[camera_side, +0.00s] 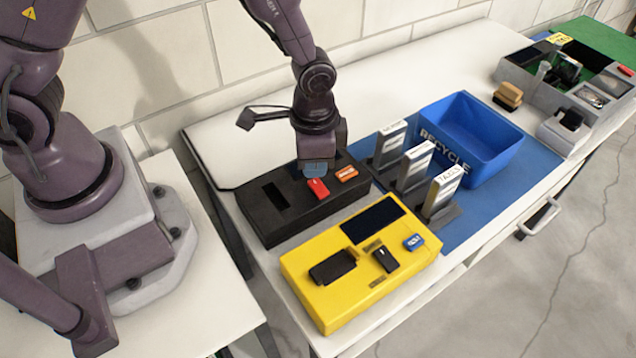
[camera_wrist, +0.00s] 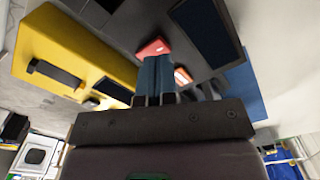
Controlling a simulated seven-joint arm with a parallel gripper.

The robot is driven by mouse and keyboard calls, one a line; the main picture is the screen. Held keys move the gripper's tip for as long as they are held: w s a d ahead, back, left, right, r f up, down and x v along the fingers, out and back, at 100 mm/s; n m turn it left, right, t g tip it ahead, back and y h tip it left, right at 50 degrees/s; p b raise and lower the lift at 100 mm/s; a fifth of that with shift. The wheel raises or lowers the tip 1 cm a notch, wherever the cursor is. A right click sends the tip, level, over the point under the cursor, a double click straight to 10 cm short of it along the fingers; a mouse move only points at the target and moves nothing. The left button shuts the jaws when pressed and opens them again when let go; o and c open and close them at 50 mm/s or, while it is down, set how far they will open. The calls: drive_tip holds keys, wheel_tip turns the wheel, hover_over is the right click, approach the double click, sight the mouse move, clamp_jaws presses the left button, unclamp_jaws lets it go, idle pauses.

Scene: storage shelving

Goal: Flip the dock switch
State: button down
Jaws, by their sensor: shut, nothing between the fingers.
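A long black box (camera_side: 285,222) lies on the white table in the side view. On its top are a red block-shaped part (camera_side: 318,187) and an orange part (camera_side: 346,173) with small unreadable white lettering. I cannot tell which part is the dock switch. My gripper (camera_side: 318,170) points down over the black box, just behind the red part, with its blue fingers shut and empty. In the wrist view the blue fingertips (camera_wrist: 156,64) reach close to the red part (camera_wrist: 152,47); contact cannot be told. The orange part (camera_wrist: 182,77) is partly hidden beside the fingers.
A yellow box (camera_side: 330,300) with a black switch (camera_side: 385,259) and a blue part (camera_side: 414,242) lies in front. Upright labelled holders (camera_side: 412,168) stand right of the black box, near a blue recycle bin (camera_side: 468,140). A grey tray (camera_side: 520,75) is at far right.

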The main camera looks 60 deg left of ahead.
sight(315, 182)
drive_tip(key=shift+f, duration=1.25)
idle(0.8)
drive_tip(key=shift+r, duration=3.5)
